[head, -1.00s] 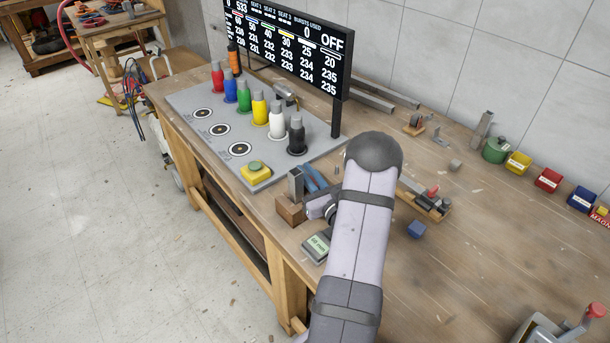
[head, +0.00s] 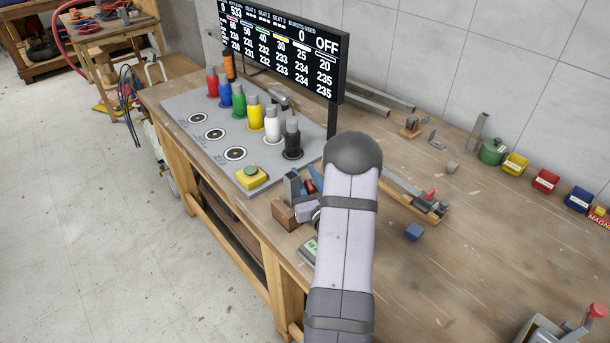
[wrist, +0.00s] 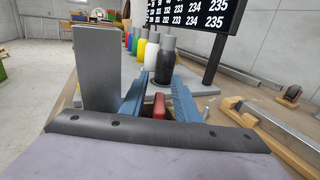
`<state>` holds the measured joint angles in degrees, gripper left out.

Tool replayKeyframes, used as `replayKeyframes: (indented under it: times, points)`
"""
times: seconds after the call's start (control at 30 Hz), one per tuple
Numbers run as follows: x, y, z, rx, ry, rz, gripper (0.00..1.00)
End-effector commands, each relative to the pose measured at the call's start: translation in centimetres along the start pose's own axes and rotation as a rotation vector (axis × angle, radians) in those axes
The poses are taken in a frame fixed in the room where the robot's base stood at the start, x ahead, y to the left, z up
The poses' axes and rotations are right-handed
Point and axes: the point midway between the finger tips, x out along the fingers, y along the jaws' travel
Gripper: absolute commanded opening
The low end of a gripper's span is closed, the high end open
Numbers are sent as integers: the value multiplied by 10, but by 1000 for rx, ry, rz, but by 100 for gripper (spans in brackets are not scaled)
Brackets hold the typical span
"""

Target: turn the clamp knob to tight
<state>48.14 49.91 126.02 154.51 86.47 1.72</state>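A small red part (wrist: 159,105), which may be the clamp knob, sits between my gripper's two blue fingers in the wrist view. My gripper (wrist: 160,86) looks open, with a finger on each side of the red part and narrow gaps showing. In the head view my gripper (head: 308,185) is beside a wooden block (head: 285,215) with a grey upright plate (head: 291,186). The plate (wrist: 97,66) also stands left of the fingers in the wrist view. My arm hides much of the clamp, and I cannot read the knob's setting.
A grey board (head: 185,118) with several coloured bottles and a yellow button box (head: 251,178) lies beyond. A display (head: 285,48) stands behind it.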

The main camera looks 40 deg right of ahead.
Motion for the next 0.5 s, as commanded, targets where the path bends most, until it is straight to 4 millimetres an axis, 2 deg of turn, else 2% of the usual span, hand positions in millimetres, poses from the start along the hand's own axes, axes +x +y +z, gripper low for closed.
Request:
replayKeyframes:
  times: [0.27, 0.5]
  points:
    - [-11, -1, -2, 0, 2, -3, 29]
    - [-41, -1, -3, 1, 2, -2, 29]
